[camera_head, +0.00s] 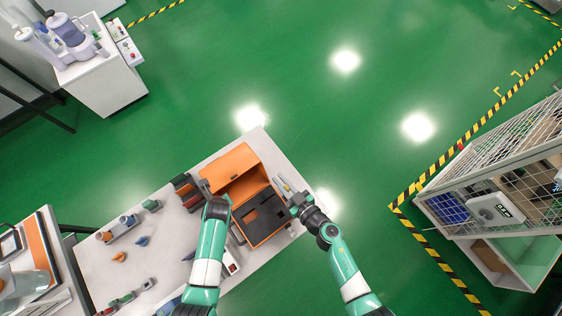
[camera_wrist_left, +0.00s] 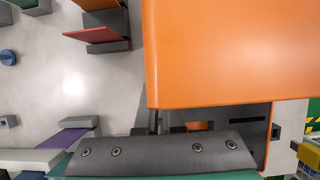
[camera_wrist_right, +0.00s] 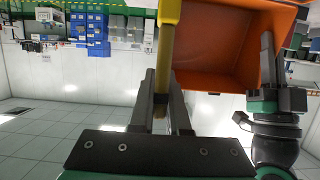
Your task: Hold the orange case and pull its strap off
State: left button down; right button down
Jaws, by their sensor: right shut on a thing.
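The orange case (camera_head: 230,162) stands open on the white table, its dark insert (camera_head: 262,218) showing. Its orange surface fills the upper right of the left wrist view (camera_wrist_left: 235,50), and its hollow inside shows in the right wrist view (camera_wrist_right: 215,60). My right gripper (camera_head: 292,194) is beside the case's right side, shut on a yellow strip, which looks like the strap (camera_wrist_right: 166,50) and runs upward from between the fingers. My left gripper (camera_head: 217,200) is at the case's left edge; its fingertips are mostly hidden by the orange surface, so its grip is unclear.
Dark red blocks (camera_head: 184,188) stand close to the case's left. Green floor (camera_head: 330,130) is open beyond the table. A wire cage (camera_head: 500,150) stands far right.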

pick_arm(q)
jog(key=c, duration=1)
grip_release()
jog(key=shift+o, duration=0.2)
jog(key=v, duration=1.2)
